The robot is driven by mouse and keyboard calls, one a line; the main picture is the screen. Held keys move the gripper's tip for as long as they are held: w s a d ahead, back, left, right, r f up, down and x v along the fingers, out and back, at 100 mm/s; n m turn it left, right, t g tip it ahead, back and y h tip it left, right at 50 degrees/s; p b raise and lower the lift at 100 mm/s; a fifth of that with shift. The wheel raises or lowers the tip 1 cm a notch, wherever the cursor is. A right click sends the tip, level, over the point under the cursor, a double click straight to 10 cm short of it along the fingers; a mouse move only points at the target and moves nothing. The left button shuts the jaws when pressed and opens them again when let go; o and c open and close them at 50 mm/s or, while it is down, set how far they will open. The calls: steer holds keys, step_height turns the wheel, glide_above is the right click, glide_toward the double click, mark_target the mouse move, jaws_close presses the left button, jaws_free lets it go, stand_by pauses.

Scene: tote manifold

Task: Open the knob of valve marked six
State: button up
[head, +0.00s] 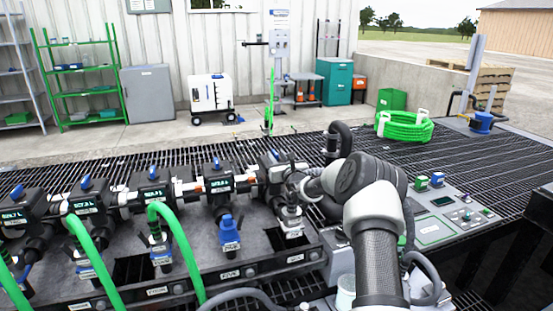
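A row of black valve bodies with small displays and blue knobs runs along the manifold. From left, the knobs show at the far-left valve (17,191), the second valve (86,182), the third valve (152,173) and the fourth valve (217,164). The rightmost visible valve (265,166) is partly covered by my gripper (288,188), which is over or beside it; I cannot tell whether they touch. The fingers are too small and blended with the fittings to tell open from shut. The valve markings are too small to read, so I cannot tell which is six.
Green hoses (178,240) rise in front of the left valves. A blue coupling (230,232) stands below the fourth valve. A black curved pipe (338,138) stands behind my arm. A control panel (450,212) is at right.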

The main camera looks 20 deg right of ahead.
steer(key=shift+w, duration=0.35)
jaws_close()
steer(key=shift+d, duration=0.1)
steer(key=y, duration=0.1)
steer(key=n+y, duration=0.1)
steer(key=shift+d+n+y, duration=0.25)
steer(key=shift+n+y, duration=0.05)
steer(key=n+y, duration=0.1)
steer(key=y, duration=0.1)
steer(key=shift+d+n+g+y, duration=0.1)
steer(key=shift+n+g+y, duration=0.2)
steer(key=shift+n+g, duration=0.1)
steer(key=shift+w+f+n+g+y+b, duration=0.15)
steer(key=shift+n+g+y+b, duration=0.25)
steer(key=shift+n+y+b, duration=0.7)
steer(key=shift+d+r+g+y+b, duration=0.15)
steer(key=shift+r+g+y+b, duration=0.1)
steer(key=shift+g+y+b, duration=0.4)
